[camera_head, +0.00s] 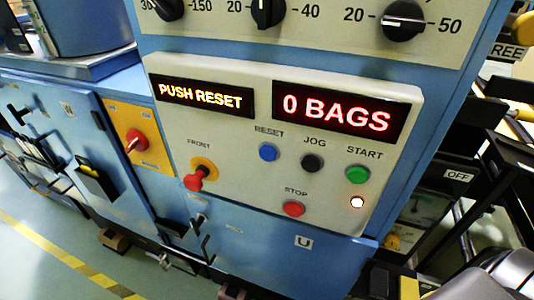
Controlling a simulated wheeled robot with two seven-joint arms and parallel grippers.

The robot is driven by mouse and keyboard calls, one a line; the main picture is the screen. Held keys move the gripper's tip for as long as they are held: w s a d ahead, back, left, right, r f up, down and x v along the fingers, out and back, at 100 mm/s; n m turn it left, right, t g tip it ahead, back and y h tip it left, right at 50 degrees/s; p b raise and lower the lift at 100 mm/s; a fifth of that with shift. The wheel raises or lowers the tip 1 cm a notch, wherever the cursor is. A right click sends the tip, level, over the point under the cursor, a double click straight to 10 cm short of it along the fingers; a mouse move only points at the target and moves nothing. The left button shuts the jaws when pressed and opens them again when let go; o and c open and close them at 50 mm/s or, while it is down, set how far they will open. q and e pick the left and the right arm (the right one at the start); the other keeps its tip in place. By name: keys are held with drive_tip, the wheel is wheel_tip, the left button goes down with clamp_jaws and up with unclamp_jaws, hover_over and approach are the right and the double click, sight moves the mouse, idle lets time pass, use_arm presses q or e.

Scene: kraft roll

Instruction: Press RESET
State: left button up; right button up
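The blue RESET button (268,152) sits on the pale control panel (235,155), under its RESET label and below the two displays. It is uncovered, and nothing touches it. The left display (205,97) reads PUSH RESET in yellow letters. The right display (338,109) reads 0 BAGS in red. Neither of my grippers can be made out in this view.
Beside RESET are the black JOG button (312,162) and green START button (357,174). The red STOP button (293,208) is below. A red FRONT knob (195,181) juts out at left, and a red rotary switch (135,141) is farther left. A small lamp (357,202) glows.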

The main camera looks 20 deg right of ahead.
clamp_jaws()
idle(0.3)
idle(1.3)
